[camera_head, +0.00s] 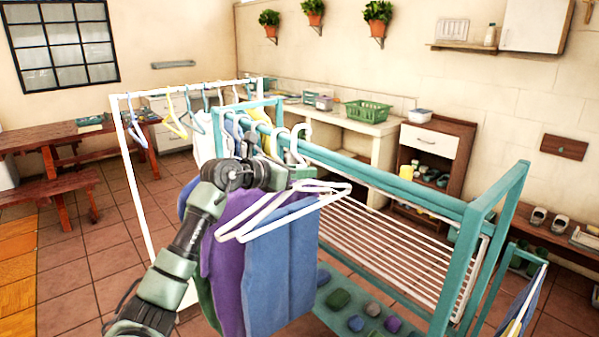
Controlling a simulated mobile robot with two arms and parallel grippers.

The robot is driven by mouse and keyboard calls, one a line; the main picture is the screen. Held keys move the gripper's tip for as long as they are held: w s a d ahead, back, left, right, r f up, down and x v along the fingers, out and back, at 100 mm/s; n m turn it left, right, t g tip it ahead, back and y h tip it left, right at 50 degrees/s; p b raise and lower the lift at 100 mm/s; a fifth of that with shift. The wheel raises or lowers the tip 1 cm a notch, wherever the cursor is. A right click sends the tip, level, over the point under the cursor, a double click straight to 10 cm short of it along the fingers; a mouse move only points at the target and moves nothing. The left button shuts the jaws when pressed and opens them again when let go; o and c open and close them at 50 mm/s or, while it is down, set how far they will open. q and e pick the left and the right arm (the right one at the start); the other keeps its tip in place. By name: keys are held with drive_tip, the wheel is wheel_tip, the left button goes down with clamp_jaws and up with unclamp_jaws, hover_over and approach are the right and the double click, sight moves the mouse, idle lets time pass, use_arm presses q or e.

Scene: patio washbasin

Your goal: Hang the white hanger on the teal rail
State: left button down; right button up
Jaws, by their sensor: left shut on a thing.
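The white hanger (262,215) is in the middle of the camera_head view, its bars sloping across the front of a blue garment (282,270). The teal rail (385,178) runs from the back left to the front right, just beyond my gripper. Other white hooks (302,142) sit at the rail, close behind my gripper. My right gripper is not in view.
A purple garment (228,245) hangs beside the blue one. A white rack (133,185) with several hangers stands at the left. The teal rail is bare toward its right end. A white slatted rack (385,240) lies below it, with coloured lumps (338,299) on a lower shelf.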

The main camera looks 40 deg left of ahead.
use_arm(q)
drive_tip(key=shift+w, duration=0.2)
drive_tip(key=shift+f, duration=0.1)
idle(0.4)
drive_tip(key=shift+f+b, duration=1.2)
drive_tip(key=c, duration=1.3)
unclamp_jaws()
